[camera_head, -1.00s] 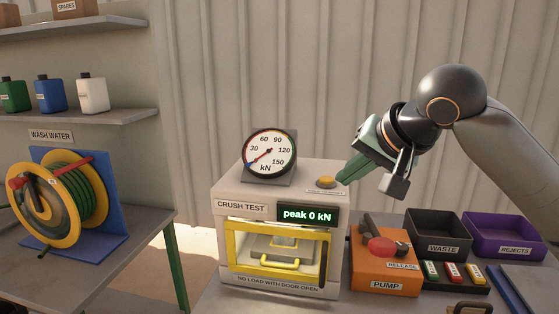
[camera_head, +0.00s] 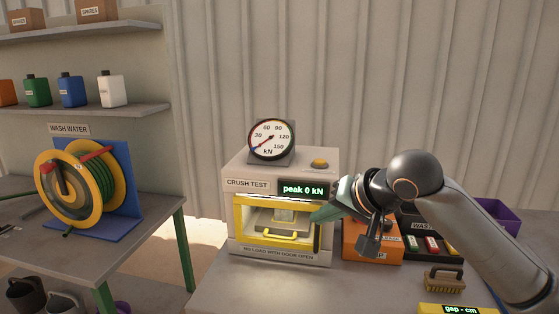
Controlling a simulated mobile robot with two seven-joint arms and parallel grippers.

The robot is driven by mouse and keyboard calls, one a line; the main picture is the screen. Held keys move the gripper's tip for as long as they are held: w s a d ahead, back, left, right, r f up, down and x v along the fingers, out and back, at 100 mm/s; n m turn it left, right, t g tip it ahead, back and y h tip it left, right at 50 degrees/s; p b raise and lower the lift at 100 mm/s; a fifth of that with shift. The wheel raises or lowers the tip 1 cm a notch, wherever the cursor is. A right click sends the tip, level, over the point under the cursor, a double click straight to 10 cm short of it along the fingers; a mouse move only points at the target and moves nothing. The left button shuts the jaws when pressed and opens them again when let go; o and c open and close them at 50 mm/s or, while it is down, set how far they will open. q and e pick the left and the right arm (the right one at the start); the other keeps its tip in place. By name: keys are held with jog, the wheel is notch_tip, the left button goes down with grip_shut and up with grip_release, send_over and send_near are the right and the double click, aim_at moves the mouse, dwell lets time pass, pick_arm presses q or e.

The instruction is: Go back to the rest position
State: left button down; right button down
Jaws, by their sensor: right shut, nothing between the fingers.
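My right gripper (camera_head: 322,215) is shut and empty. My left gripper is not in view.
My right arm partly covers the orange pump unit (camera_head: 352,246) and the waste bin (camera_head: 409,215). A brush (camera_head: 445,279) and a yellow gap gauge (camera_head: 440,308) lie at the front right. A hose reel (camera_head: 70,190) stands on the left table.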

jog(key=s+a+f+n+t+y+p, duration=0.1)
jog(key=s+f, duration=0.2)
jog(key=f, duration=1)
jog(key=s+a+f+n, duration=0.1)
jog(key=s+f, duration=0.2)
jog(key=f, duration=1)
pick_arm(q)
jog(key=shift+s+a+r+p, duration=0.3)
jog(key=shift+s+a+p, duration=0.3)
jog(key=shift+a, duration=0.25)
pick_arm(e)
jog(key=s+d+f+h, duration=0.1)
jog(key=s+d+f, duration=0.2)
jog(key=s+f, duration=0.2)
jog(key=s+d+f+n+h, duration=0.1)
jog(key=s+d+f, duration=0.3)
jog(key=s, duration=0.6)
jog(key=s+d+f+n+h, duration=0.1)
jog(key=s+d+f, duration=0.3)
jog(key=s+f, duration=0.4)
jog(key=shift+f+h, duration=0.2)
jog(key=shift+h, duration=0.3)
jog(key=shift+w, duration=0.1)
